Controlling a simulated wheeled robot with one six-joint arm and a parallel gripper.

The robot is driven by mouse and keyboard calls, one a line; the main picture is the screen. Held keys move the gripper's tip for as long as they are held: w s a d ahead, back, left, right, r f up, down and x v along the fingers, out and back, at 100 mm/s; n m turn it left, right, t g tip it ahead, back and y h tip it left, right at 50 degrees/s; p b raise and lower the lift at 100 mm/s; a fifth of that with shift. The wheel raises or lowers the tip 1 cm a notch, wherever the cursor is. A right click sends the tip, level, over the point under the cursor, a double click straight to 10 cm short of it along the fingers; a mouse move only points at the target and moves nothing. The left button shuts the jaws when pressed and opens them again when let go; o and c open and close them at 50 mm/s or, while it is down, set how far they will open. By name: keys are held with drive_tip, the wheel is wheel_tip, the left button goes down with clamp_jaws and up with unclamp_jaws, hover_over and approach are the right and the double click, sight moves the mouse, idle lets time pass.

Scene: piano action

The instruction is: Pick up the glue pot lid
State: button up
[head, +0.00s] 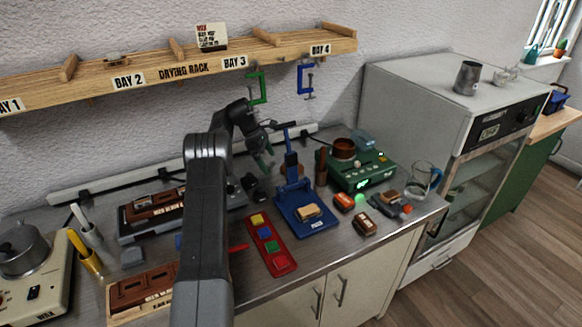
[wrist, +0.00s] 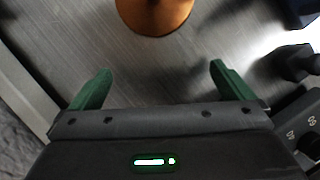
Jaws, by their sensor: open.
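My gripper (head: 262,162) hangs over the back of the steel bench, left of the blue press, in the head view. In the wrist view its two green fingers (wrist: 158,78) are spread wide, with nothing between them. A round copper-coloured piece (wrist: 155,12), which looks like the glue pot lid, lies ahead of the fingertips, cut off by the top edge. In the head view a brown-orange piece (head: 281,172) shows partly behind the press, probably the same one. The copper glue pot (head: 344,149) stands on the green heater (head: 368,174).
The blue press (head: 292,172) stands close to the right of my gripper. A red tray (head: 268,246) of coloured blocks is in front. The drying rack (head: 190,66), with green (head: 258,88) and blue (head: 306,82) clamps, is above. A black object (head: 255,188) lies nearby.

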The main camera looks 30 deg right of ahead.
sight(282, 167)
drive_tip(key=shift+s+d+r+p, duration=0.1)
drive_tip(key=shift+s+d+p, duration=0.15)
drive_tip(key=shift+s+d, duration=0.45)
drive_tip(key=shift+s+d+p, duration=0.2)
drive_tip(key=shift+s+d, duration=0.3)
drive_tip(key=shift+d, duration=0.3)
drive_tip(key=s+d+p, duration=0.2)
drive_tip(key=s+d, duration=0.1)
drive_tip(key=shift+d+f, duration=0.15)
drive_tip(key=shift+f, duration=0.25)
drive_tip(key=shift+w+f, duration=0.15)
drive_tip(key=shift+f, duration=0.15)
drive_tip(key=c, duration=0.9)
